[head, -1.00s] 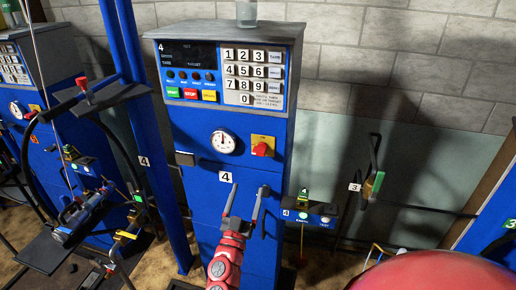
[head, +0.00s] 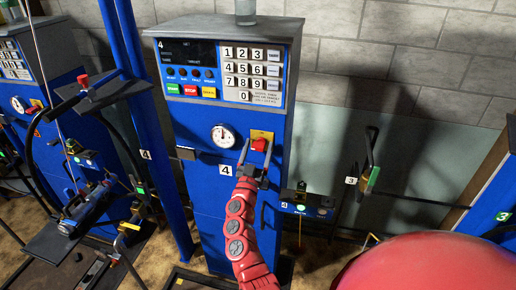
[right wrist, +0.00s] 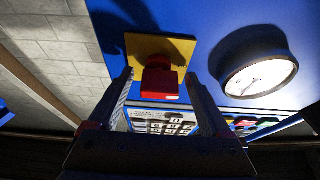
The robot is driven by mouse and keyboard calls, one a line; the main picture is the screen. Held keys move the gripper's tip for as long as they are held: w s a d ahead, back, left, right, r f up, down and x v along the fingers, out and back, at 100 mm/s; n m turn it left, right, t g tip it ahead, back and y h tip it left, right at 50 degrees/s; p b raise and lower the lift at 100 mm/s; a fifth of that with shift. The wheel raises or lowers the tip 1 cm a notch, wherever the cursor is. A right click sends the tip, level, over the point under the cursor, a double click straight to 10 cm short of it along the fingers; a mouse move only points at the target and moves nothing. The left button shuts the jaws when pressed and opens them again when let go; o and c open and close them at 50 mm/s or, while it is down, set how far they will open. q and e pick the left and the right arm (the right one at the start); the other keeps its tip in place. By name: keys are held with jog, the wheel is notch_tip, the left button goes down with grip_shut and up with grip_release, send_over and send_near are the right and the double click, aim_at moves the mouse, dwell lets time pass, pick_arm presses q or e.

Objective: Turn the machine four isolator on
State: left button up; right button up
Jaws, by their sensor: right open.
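Machine four is the tall blue cabinet (head: 195,175) in the middle of the head view, with a white "4" label. Its isolator is a red knob (head: 259,145) on a yellow plate (head: 262,134), right of the round dial (head: 222,137). My right gripper (head: 257,148) is open, with its fingertips at either side of the knob. In the right wrist view, the red knob (right wrist: 160,78) sits between the two open fingers, in front of the yellow plate (right wrist: 150,47). I cannot tell whether the fingers touch it. My left gripper is not in view.
A keypad (head: 252,75) and coloured buttons (head: 190,89) are above the dial. A small box with a green light (head: 300,207) stands right of the cabinet. Another blue machine (head: 45,60) and black-and-blue equipment (head: 85,205) are at the left.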

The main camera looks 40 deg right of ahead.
jog(key=shift+c, duration=0.3)
grip_shut()
